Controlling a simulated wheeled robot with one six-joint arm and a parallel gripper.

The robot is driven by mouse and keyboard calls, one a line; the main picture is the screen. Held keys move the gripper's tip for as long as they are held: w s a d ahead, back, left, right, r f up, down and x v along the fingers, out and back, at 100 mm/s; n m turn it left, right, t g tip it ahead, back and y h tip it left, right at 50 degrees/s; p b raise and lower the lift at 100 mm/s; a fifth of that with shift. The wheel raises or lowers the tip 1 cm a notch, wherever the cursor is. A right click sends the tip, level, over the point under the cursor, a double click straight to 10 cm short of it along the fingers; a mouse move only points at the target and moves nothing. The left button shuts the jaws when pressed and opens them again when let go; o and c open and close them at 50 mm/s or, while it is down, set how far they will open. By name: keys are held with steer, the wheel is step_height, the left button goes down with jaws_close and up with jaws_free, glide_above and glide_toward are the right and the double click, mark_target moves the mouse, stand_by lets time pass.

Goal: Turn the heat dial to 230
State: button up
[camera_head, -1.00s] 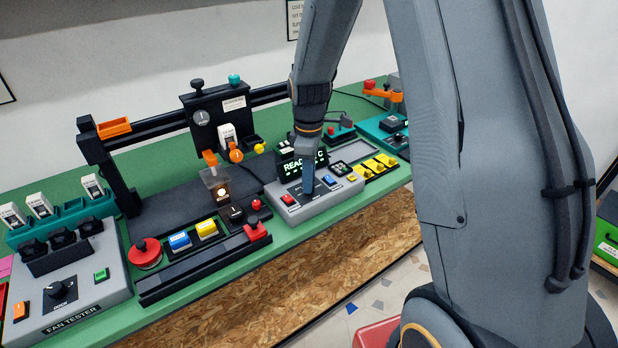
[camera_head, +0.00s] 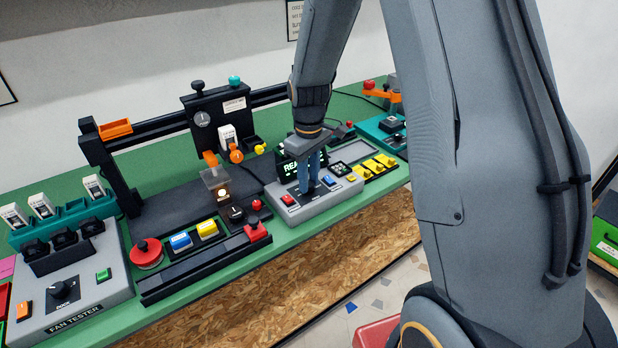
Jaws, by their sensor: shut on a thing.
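The heat control box (camera_head: 328,208) is a light grey unit on the green bench, with a red button at its left and a blue button at its right. A dark display (camera_head: 290,169) with green letters, starting "REA", stands at its back and is partly covered by my gripper. My gripper (camera_head: 310,188) points down onto the dark panel in the middle of the box, its two blue-grey fingers shut on the heat dial. The fingers hide the dial, and its pointer and scale cannot be read.
Left of the box stand a small dark dial (camera_head: 236,214), a red knob (camera_head: 255,230), and blue and yellow buttons. A black gantry (camera_head: 218,125) rises behind them. Yellow switches (camera_head: 376,166) sit close on the right. The fan tester (camera_head: 75,290) is far left.

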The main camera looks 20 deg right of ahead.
steer(key=m, duration=0.4)
steer(key=shift+m, duration=0.3)
steer(key=m, duration=0.4)
steer(key=shift+m+p, duration=0.3)
steer(key=shift+p, duration=0.1)
steer(key=m, duration=0.4)
steer(key=shift+w, duration=0.1)
steer(key=shift+d+m, duration=0.1)
steer(key=shift+m, duration=2.2)
steer(key=o, duration=1)
steer(key=shift+o, duration=0.2)
steer(key=shift+r+b, duration=0.95)
steer(key=shift+r, duration=3)
